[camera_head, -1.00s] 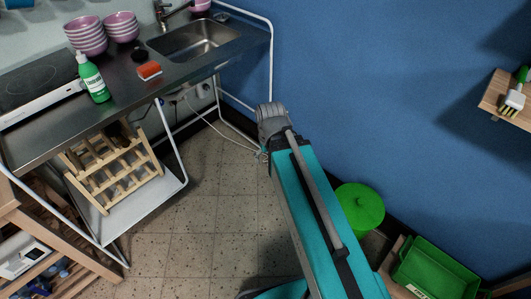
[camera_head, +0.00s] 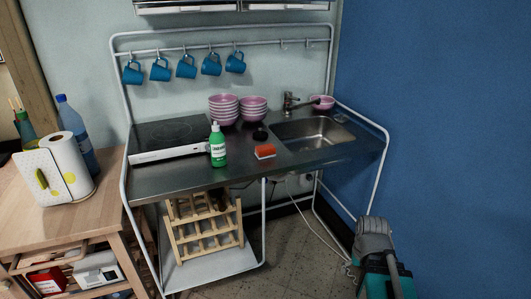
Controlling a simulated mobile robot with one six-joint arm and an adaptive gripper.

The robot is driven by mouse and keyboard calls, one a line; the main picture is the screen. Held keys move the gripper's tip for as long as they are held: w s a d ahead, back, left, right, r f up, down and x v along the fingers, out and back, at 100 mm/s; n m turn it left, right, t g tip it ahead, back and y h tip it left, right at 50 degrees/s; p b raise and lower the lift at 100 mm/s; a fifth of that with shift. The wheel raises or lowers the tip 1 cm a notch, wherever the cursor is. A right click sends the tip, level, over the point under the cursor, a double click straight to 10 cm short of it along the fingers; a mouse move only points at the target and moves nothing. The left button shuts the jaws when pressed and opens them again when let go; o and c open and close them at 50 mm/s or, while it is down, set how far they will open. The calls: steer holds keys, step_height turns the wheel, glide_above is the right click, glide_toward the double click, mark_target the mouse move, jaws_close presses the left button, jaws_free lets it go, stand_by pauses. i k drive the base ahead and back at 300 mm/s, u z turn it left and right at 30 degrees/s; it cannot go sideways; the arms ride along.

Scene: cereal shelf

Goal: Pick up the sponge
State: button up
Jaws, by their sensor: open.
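The sponge (camera_head: 265,151) is a small orange-red block with a pale lower layer. It lies on the steel counter (camera_head: 170,182) near the front edge, left of the sink and right of a green soap bottle (camera_head: 218,147). My gripper's fingers do not show.
Stacked pink bowls (camera_head: 223,108) and a small dark round item (camera_head: 260,135) stand behind the sponge. The sink (camera_head: 312,133) with its tap lies to the right. Blue mugs (camera_head: 186,66) hang above. A wooden rack (camera_head: 204,228) sits below. Open floor shows at the front.

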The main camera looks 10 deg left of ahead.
mark_target(263, 152)
steer(key=k, duration=1.35)
steer(key=u, duration=0.15)
steer(key=i, duration=0.45)
steer(key=u, duration=0.55)
steer(key=i, duration=1.45)
steer(key=z, duration=0.2)
